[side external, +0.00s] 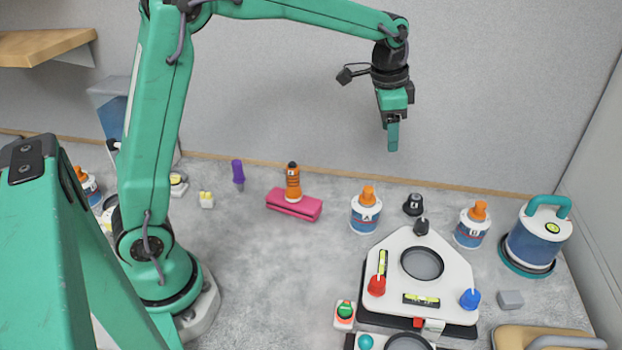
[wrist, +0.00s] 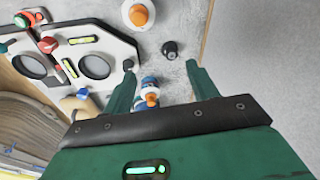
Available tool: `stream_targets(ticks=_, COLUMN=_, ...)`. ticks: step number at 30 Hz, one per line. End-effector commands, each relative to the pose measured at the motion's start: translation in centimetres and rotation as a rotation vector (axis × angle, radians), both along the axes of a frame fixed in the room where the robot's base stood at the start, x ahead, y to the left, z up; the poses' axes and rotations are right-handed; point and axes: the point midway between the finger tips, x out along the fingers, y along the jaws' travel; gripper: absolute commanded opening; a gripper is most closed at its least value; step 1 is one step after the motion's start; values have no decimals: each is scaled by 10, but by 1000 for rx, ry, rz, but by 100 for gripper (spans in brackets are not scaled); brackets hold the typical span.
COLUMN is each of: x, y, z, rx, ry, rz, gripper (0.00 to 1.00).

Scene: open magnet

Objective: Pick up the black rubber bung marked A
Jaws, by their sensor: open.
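The black rubber bung (side external: 413,204) stands on the grey worktop, just behind the white levelling plate and between two orange-capped bottles. A small pale mark shows on it, but I cannot read the letter. In the wrist view the bung (wrist: 170,49) lies beyond my fingertips, between and ahead of them, with nothing touching it. My gripper (side external: 392,143) hangs well above the worktop, pointing down, up and slightly left of the bung in the side view. Its two fingers (wrist: 164,76) are apart and empty.
Orange-capped bottles (side external: 366,212) (side external: 471,226) flank the bung. The white plate (side external: 448,268) with a black knob (side external: 421,227) is close in front. A blue canister (side external: 536,238) stands at right.

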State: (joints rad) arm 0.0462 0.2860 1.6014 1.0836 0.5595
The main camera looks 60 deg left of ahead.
Motion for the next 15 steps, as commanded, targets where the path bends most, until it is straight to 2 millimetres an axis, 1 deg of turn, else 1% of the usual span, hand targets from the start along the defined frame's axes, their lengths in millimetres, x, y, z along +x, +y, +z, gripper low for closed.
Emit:
stream_targets(ticks=1, x=11, y=-2, z=-10, rx=4, ry=16, rz=-23, gripper=58)
stream_targets(ticks=6, x=40, y=-6, z=-37, rx=16, ry=56, rz=-98, gripper=58)
stream_targets(ticks=8, x=50, y=-8, z=-48, rx=19, ry=69, rz=-126, gripper=58)
stream_targets(ticks=15, x=85, y=-15, z=-96, rx=30, ry=124, rz=-232, gripper=58)
